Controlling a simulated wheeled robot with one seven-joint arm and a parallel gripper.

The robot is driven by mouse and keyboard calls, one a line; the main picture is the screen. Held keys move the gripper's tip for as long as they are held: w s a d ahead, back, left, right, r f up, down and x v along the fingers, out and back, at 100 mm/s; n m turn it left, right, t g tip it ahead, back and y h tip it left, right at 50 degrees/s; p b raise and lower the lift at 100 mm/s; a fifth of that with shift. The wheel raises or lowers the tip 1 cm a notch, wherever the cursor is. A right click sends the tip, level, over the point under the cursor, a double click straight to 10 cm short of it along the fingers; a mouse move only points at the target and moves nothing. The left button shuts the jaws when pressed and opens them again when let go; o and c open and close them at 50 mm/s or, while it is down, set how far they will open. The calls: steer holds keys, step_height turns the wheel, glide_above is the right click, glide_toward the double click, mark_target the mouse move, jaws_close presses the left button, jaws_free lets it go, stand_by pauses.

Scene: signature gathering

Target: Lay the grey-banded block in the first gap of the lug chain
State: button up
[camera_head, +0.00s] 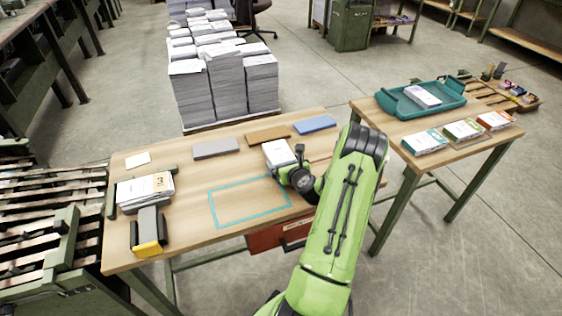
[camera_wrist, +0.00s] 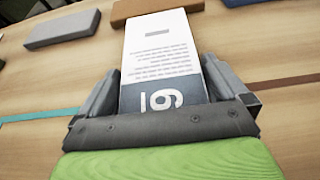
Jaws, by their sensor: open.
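A white printed block (camera_head: 279,152) with a slate-grey band and the figures "61" on its near end lies on the wooden table (camera_head: 190,185). The block fills the middle of the wrist view (camera_wrist: 160,60). My gripper (camera_wrist: 160,88) is open, with one finger on each side of the block's banded end. I cannot tell whether the fingers touch it. In the head view my gripper (camera_head: 291,168) is at the block's near end, partly hidden by my arm. A slatted run with dark green parts, likely the lug chain (camera_head: 50,205), stands left of the table.
Grey (camera_head: 216,148), brown (camera_head: 267,134) and blue (camera_head: 315,124) flat pieces lie along the table's back. A teal outline (camera_head: 213,210) marks bare tabletop. A paper stack (camera_head: 146,190) and a yellow-ended tool (camera_head: 148,232) sit left. A side table holds a teal tray (camera_head: 392,103).

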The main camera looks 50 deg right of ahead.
mark_target(285, 162)
steer(key=shift+w+d, duration=0.1)
steer(key=shift+w, duration=0.05)
steer(key=shift+c, duration=0.5)
steer(key=c, duration=0.9)
step_height(285, 162, up, 10)
steer(key=p, duration=0.4)
steer(key=shift+r+p, duration=0.1)
steer(key=shift+p, duration=0.2)
